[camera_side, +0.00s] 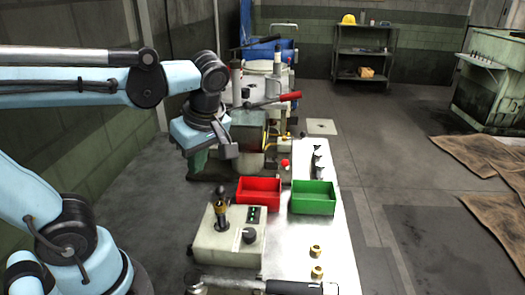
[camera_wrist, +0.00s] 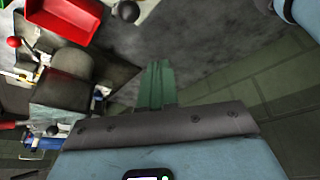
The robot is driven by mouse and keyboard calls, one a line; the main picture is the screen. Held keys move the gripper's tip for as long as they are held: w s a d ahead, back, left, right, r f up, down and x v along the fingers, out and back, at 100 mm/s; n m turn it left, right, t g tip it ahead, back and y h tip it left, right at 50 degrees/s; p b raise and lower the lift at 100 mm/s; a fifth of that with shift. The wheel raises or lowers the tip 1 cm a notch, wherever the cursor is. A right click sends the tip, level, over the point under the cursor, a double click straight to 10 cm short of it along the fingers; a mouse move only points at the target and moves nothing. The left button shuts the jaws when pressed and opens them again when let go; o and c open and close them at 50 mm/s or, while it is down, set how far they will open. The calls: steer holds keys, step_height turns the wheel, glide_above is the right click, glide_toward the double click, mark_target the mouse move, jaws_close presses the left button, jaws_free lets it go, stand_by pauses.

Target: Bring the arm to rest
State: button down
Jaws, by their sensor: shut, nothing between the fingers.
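My gripper (camera_side: 198,163) hangs below the pale blue wrist in the side view, left of the machine and above floor level. In the wrist view my gripper (camera_wrist: 158,68) shows as green fingers, close together and shut with nothing seen between them. The fingers point over bare grey floor. They appear clear of the bins and bench, though the exact gap to the machine behind cannot be told.
A red bin (camera_side: 259,192) and a green bin (camera_side: 313,198) stand on the pale bench (camera_side: 318,240). A control box (camera_side: 222,243) stands in front. The machine (camera_side: 250,125) has a red-handled lever (camera_side: 290,97). The red bin also shows in the wrist view (camera_wrist: 62,15).

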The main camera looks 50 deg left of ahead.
steer(key=w+a+v, duration=0.1)
steer(key=v, duration=0.7)
steer(key=shift+w+d+f+x, duration=0.35)
steer(key=shift+d+x, duration=0.65)
steer(key=shift+x, duration=4.6)
steer(key=w+a+r+m+t+h, duration=0.1)
steer(key=w+a+m+t, duration=0.2)
steer(key=a+m, duration=0.3)
steer(key=shift+w+m, duration=0.25)
steer(key=shift+m, duration=1.45)
steer(key=shift+a+r, duration=0.1)
